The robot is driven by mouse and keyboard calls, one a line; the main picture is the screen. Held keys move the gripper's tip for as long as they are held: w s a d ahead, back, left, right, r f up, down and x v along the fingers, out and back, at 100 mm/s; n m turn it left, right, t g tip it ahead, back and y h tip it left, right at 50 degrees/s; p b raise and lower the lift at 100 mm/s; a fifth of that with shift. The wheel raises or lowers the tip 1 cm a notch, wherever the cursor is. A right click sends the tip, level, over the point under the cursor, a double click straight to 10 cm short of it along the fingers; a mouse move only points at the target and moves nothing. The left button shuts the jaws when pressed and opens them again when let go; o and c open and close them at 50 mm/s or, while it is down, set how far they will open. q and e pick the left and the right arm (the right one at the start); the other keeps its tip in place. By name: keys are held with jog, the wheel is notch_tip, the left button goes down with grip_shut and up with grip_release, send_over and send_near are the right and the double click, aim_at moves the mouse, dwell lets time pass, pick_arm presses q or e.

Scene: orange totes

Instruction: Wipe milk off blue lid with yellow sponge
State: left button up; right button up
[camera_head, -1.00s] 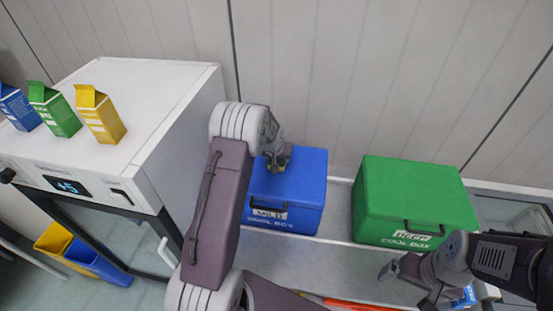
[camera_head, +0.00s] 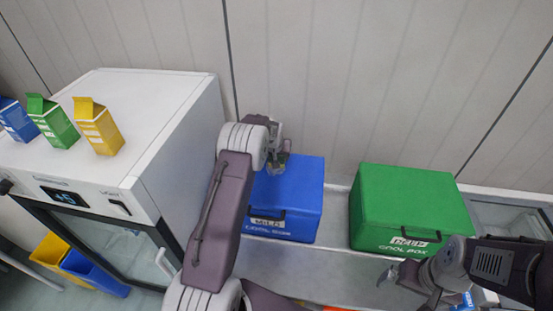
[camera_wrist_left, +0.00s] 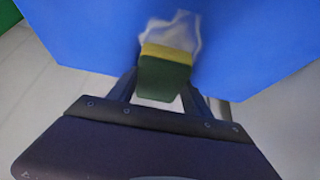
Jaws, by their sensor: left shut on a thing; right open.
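The blue cool box's lid (camera_head: 300,176) is below my left gripper (camera_head: 277,160) in the head view. The lid also fills much of the left wrist view (camera_wrist_left: 90,40). My left gripper (camera_wrist_left: 160,95) is shut on the sponge (camera_wrist_left: 167,52), which has a yellow layer and a dark green layer. A white milk patch (camera_wrist_left: 176,28) shows on the lid just beyond the sponge's yellow side. I cannot tell whether the sponge touches the lid. My right gripper (camera_head: 402,278) is open and empty, in front of the green box.
A green cool box (camera_head: 405,205) stands right of the blue one on a pale bench. A white fridge (camera_head: 150,120) stands at the left with blue, green and yellow cartons (camera_head: 98,128) on top. A wall is close behind the boxes.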

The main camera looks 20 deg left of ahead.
pick_arm(q)
jog(key=shift+w+a+f, duration=0.1)
jog(key=shift+w+a, duration=0.1)
jog(key=shift+w, duration=0.5)
